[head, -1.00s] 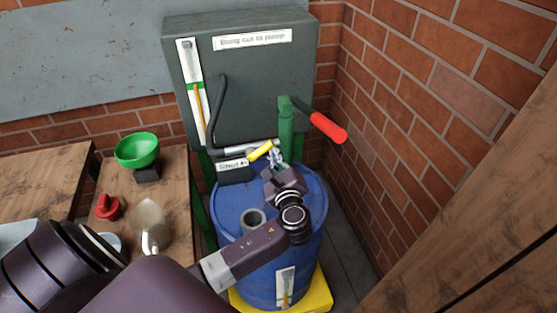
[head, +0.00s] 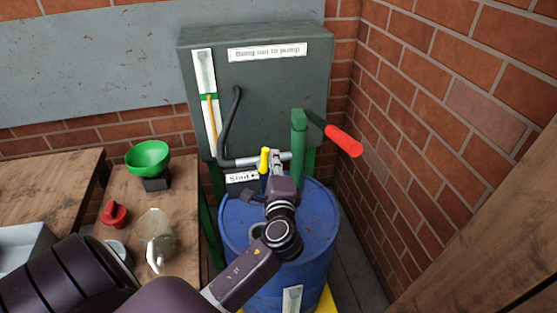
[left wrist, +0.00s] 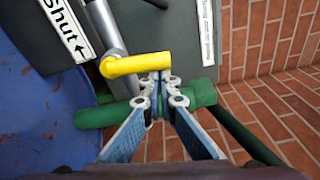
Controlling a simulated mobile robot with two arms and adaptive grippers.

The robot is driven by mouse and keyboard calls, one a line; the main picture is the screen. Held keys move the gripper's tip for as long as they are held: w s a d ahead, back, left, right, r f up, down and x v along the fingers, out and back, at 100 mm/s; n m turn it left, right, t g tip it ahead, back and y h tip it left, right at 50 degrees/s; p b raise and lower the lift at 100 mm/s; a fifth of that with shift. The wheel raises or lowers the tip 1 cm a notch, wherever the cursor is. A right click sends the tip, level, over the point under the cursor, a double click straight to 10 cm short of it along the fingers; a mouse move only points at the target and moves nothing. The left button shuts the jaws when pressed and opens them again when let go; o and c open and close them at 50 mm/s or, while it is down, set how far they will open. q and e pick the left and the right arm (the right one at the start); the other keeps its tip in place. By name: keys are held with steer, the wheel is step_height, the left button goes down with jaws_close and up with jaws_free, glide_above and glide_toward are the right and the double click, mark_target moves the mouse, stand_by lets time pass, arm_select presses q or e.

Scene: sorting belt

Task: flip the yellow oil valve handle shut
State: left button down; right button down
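The yellow oil valve handle (head: 265,161) is on the grey pipe (head: 240,162) below the grey tank. In the head view it points nearly up and down the picture. In the left wrist view the yellow handle (left wrist: 136,65) lies across the picture, its right end just beyond the fingertips. My left gripper (head: 277,160) is beside the handle; in the left wrist view its fingertips (left wrist: 157,80) are together with nothing seen between them. Whether they touch the handle is unclear. A "Shut" label with an arrow (left wrist: 67,27) is beside the pipe. My right gripper is out of view.
The grey tank (head: 260,90) hangs above a blue drum (head: 318,225). A green pump post (head: 298,145) with a red grip (head: 343,140) stands close right of the gripper. A wooden bench (head: 185,190) at left holds a green funnel (head: 148,157), a red item (head: 114,214) and a jug (head: 154,235).

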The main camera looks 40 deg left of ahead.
arm_select(q)
steer(key=shift+s+a+r, duration=0.25)
steer(key=shift+a, duration=0.05)
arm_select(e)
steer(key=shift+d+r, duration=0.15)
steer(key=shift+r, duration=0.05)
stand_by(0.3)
